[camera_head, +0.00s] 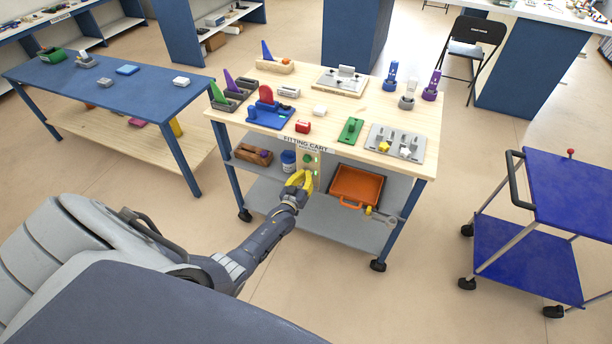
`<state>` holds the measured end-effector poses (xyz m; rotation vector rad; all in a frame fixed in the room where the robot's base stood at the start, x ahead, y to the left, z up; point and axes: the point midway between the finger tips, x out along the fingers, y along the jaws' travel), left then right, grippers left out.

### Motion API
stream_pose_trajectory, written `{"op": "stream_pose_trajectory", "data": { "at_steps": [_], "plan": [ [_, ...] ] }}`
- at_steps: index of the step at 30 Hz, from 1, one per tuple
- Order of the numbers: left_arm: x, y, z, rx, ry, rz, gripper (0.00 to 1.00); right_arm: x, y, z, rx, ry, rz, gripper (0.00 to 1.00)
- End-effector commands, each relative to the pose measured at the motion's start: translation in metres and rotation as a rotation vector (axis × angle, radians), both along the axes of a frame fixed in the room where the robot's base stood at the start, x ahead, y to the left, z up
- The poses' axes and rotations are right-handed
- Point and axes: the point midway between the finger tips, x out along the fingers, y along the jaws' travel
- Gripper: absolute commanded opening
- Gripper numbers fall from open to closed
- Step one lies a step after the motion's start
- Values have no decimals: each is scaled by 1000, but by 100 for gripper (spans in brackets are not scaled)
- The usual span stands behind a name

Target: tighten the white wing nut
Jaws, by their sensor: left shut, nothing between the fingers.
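My left gripper (302,178) has yellow fingers. It is shut and empty, at the front of the fitting cart, below the cart top and just before a narrow upright panel (314,164) with a green round part. A pale grey-white upright piece (407,98) stands at the right of the cart top, between a blue one (391,76) and a purple one (432,86). It may be the white wing nut, but it is too small to tell. The gripper is well apart from it, lower and to the left. My right gripper is out of view.
The cart top (335,128) also holds a red block (303,126), a green plate (350,130), a grey plate (395,143) and coloured wedges. An orange tray (356,186) sits below. A blue table (120,82) and a blue trolley (580,190) flank the cart, with open floor between.

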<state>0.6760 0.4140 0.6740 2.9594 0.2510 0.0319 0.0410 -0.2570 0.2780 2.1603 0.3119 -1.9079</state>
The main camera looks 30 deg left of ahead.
Motion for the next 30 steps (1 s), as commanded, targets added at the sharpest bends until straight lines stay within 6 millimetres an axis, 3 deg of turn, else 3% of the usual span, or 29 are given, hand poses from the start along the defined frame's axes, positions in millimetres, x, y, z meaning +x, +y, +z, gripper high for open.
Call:
{"op": "stream_pose_trajectory", "data": {
  "at_steps": [1, 12, 29, 30],
  "plan": [
    [-5, -5, -10, 25, 26, -6, 0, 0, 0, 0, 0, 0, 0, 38],
    [-6, -3, -12, 163, 52, -4, 0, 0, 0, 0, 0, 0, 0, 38],
    [-7, -1, -11, 185, 55, -2, 0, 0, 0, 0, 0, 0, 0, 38],
    [-7, 0, -11, 185, 55, -2, 4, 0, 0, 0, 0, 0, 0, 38]
  ]
}}
